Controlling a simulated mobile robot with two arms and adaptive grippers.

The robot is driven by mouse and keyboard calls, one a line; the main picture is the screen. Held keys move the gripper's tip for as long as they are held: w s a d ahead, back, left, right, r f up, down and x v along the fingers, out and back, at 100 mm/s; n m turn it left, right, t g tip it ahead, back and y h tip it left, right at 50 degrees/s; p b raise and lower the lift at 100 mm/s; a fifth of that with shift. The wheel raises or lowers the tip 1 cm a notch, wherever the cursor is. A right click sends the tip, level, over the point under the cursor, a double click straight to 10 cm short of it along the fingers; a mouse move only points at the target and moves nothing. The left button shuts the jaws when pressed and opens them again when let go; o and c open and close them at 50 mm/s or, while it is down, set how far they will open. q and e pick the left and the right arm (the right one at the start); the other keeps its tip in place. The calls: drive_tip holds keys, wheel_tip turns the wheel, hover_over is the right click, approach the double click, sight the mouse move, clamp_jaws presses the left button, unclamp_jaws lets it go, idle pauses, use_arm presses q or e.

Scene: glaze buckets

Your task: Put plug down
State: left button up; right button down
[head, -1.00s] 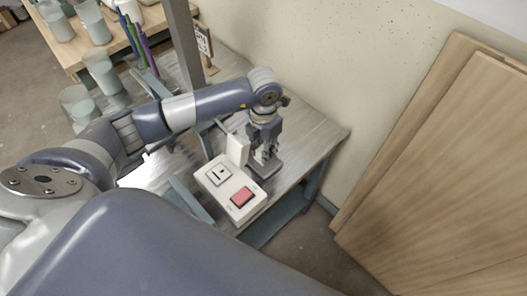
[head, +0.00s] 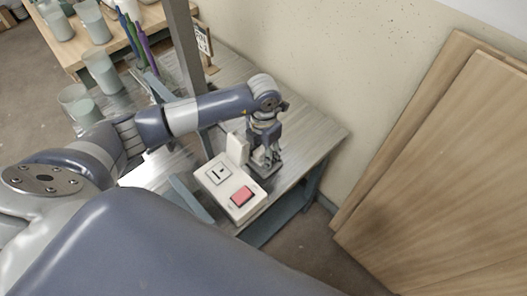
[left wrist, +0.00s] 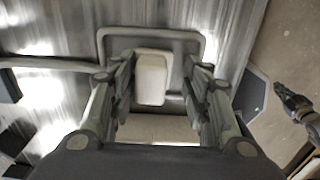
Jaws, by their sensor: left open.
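The plug appears to be the off-white block (left wrist: 152,78), which shows between the spread fingers of my left gripper (left wrist: 160,100) in the left wrist view. Clear gaps show on both sides of it. In the head view my left gripper (head: 266,156) is low over the bench, pointing down and open. An upright off-white block (head: 237,148) stands just left of its fingers there, behind the pale switch box (head: 222,192). I cannot tell what the block rests on. My right gripper (left wrist: 295,105) shows at the right edge of the left wrist view; its jaws are unclear.
The box has a slotted socket plate (head: 218,174) and a red switch (head: 242,196). A grey post (head: 185,60) rises from the metal bench (head: 315,133). Glaze buckets (head: 102,70) stand at the left. Wooden boards (head: 450,180) lean at the right wall.

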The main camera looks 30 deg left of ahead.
use_arm(q)
wheel_tip(320, 180, up, 12)
drive_tip(key=b, duration=0.1)
drive_tip(key=shift+r, duration=0.15)
idle(0.6)
